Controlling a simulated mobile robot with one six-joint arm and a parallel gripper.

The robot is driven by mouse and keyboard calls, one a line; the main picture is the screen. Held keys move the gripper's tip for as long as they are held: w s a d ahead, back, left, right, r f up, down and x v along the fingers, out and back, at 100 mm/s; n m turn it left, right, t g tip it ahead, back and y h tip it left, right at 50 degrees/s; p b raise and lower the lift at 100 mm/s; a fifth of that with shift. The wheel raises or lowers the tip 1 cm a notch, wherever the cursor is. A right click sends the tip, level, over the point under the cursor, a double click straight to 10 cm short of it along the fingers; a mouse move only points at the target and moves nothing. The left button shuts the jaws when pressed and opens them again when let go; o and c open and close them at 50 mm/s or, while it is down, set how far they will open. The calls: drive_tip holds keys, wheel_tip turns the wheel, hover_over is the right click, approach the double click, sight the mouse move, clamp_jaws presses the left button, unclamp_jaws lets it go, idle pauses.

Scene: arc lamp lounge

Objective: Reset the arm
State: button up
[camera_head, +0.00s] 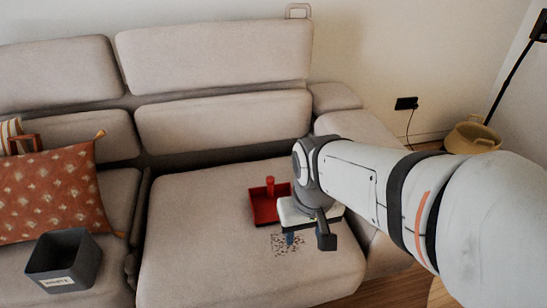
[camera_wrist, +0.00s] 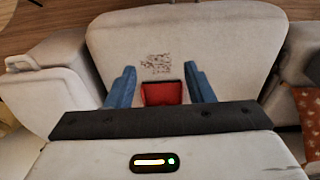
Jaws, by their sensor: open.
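My arm reaches in from the right in the head view, with my gripper (camera_head: 290,238) low over the right seat cushion of the sofa (camera_head: 190,230). In the wrist view my gripper (camera_wrist: 160,88) shows two blue fingers spread apart with nothing held between them. A red dustpan-like tray (camera_head: 264,205) with an upright red handle sits on the cushion just behind the gripper. It also shows in the wrist view (camera_wrist: 162,95), partly hidden by my gripper's body. A patch of dark crumbs (camera_head: 286,244) lies on the cushion by the gripper and shows in the wrist view (camera_wrist: 157,64).
A dark grey labelled bin (camera_head: 62,262) stands on the left seat, in front of an orange patterned pillow (camera_head: 55,190). A woven basket (camera_head: 472,137) and a lamp pole (camera_head: 510,80) stand at the right by the wall. The cushion left of the tray is clear.

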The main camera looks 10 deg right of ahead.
wheel_tip(320, 180, up, 22)
drive_tip(key=t+p, duration=0.1)
drive_tip(key=p, duration=1.9)
drive_tip(key=shift+r, duration=0.25)
drive_tip(key=shift+d, duration=0.1)
